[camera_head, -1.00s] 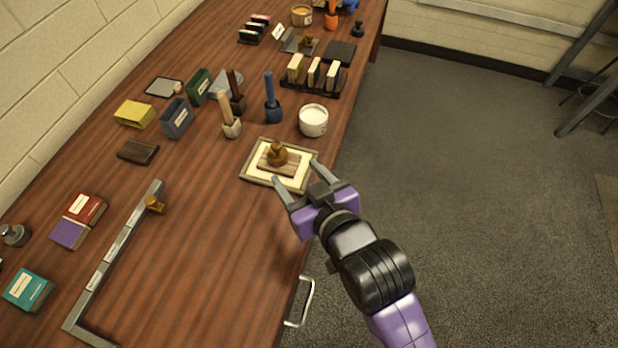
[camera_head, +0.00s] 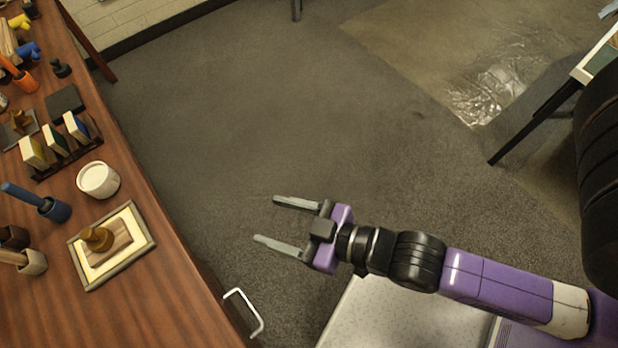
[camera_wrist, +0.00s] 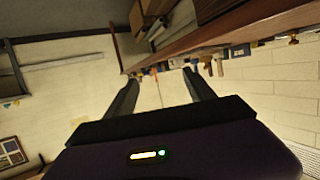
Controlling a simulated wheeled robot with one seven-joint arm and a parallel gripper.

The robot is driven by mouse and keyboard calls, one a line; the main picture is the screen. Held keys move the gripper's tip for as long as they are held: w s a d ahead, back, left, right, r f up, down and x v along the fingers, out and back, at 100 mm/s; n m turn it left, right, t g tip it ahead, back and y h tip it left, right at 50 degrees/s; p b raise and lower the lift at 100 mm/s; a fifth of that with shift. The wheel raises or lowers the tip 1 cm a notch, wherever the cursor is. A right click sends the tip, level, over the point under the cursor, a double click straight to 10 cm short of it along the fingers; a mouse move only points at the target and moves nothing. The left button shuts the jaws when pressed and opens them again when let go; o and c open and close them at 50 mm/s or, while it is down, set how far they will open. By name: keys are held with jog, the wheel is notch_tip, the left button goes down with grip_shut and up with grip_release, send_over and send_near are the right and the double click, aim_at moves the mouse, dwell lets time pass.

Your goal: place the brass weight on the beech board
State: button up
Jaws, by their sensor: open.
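A brass-coloured knobbed weight (camera_head: 97,239) stands upright on a small brown wooden board (camera_head: 119,239), which looks like the beech board. The board lies inside a shallow grey-framed tray (camera_head: 146,247) with a cream inside, near the table's right edge. My gripper (camera_head: 266,220) is open and empty, over the floor to the right of the table and clear of the weight. In the wrist view its two fingers (camera_wrist: 160,78) are spread with nothing between them. I cannot make out the weight or the board there.
The wooden table (camera_head: 60,310) fills the left side. A white tub (camera_head: 98,180), a blue-handled tool in a pot (camera_head: 50,207) and a dark rack (camera_head: 70,158) of upright blocks stand near the tray. A drawer handle (camera_head: 245,312) juts from the table's side. Floor around my gripper is clear.

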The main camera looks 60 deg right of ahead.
jog(key=s+d+r+m+h, duration=0.1)
jog(key=s+d+r, duration=0.1)
jog(key=s, duration=0.4)
jog(key=s+d+r+m+h, duration=0.1)
jog(key=s+d+r, duration=0.1)
jog(key=s, duration=0.4)
jog(key=shift+r+t, duration=0.3)
jog(key=shift+r, duration=0.45)
